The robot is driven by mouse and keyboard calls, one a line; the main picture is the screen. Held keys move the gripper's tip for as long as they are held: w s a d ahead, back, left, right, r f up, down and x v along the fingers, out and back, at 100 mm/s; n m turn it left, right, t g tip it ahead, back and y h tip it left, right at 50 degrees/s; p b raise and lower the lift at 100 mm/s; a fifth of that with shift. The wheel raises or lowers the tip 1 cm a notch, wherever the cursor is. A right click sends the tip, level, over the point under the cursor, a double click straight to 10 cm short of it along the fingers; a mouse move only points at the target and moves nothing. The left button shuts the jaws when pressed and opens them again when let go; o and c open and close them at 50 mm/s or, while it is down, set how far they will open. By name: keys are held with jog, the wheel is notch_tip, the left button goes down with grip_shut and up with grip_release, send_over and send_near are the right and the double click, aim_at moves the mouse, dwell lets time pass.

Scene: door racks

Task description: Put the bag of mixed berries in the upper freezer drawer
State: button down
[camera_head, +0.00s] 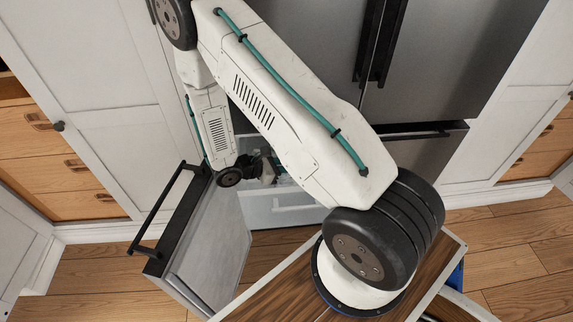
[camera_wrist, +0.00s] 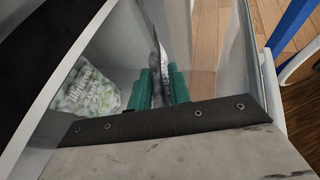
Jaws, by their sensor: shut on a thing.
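My gripper (camera_wrist: 164,88) has teal fingers and is shut on a thin, greyish bag (camera_wrist: 157,52) seen edge-on. Its label cannot be read, but I take it as the bag of mixed berries. It stands upright between the fingers, inside a pale, clear-walled drawer space. In the head view my gripper (camera_head: 268,172) is small and partly hidden by my arm, at the open lower left freezer compartment. A white drawer front (camera_head: 290,209) shows there below it. Which drawer the bag is over cannot be told.
A white and green printed bag (camera_wrist: 88,89) lies left of my fingers in the wrist view. The freezer door (camera_head: 215,245) is swung open to the left, with a dark handle (camera_head: 163,205). The steel refrigerator (camera_head: 440,60) stands behind my arm. Wooden floor (camera_head: 110,280) is clear at lower left.

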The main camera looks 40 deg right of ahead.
jog(key=shift+f, duration=0.55)
jog(key=c, duration=1.3)
grip_release()
jog(key=shift+r, duration=0.1)
